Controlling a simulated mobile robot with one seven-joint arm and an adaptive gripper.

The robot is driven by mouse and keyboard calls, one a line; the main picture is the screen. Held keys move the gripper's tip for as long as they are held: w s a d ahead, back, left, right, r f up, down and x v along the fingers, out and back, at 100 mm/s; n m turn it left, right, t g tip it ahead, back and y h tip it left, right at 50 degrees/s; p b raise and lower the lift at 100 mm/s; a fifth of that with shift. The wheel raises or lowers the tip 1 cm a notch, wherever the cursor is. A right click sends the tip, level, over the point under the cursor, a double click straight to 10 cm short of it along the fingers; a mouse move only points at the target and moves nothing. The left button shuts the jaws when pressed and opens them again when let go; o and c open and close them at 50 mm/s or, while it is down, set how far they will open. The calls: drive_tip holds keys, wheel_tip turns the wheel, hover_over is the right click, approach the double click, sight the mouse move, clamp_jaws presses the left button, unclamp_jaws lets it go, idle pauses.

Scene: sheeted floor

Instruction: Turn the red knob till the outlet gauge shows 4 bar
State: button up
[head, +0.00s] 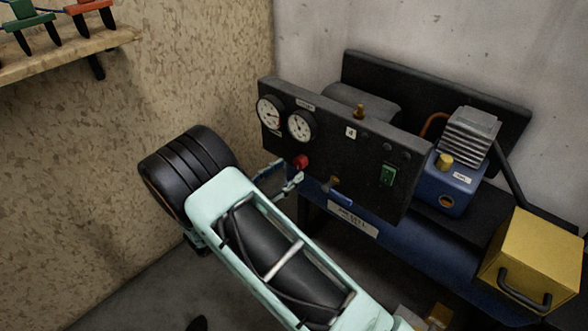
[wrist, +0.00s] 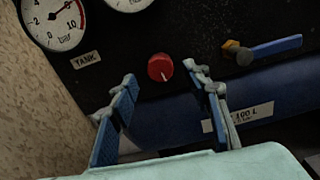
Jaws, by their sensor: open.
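The red knob (head: 301,162) is on the lower part of the black panel, below two round white gauges. In the wrist view the knob (wrist: 160,68) is round with a pale mark near its lower edge. The left gauge (wrist: 52,20) is labelled TANK and marked in bar. The other gauge (head: 301,125), to its right, is mostly cut off in the wrist view, and I cannot read its value. My gripper (head: 280,177) is open, its blue-padded fingers (wrist: 163,82) spread either side of the knob's line, empty. The fingertips appear short of the knob, not touching it.
A blue-handled valve lever (wrist: 272,50) sits right of the knob. The panel (head: 350,150) also carries a green switch (head: 388,175). Behind are a blue compressor (head: 456,185) and tank; a yellow box (head: 533,258) stands at right. A chipboard wall (head: 130,110) is close on the left.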

sight(298, 164)
drive_tip(key=shift+b+x, duration=0.3)
drive_tip(key=shift+x, duration=1.5)
drive_tip(key=c, duration=1.2)
drive_tip(key=shift+o, duration=0.2)
drive_tip(key=shift+m, duration=0.9)
drive_tip(key=o, duration=1.2)
drive_tip(key=shift+c, duration=0.2)
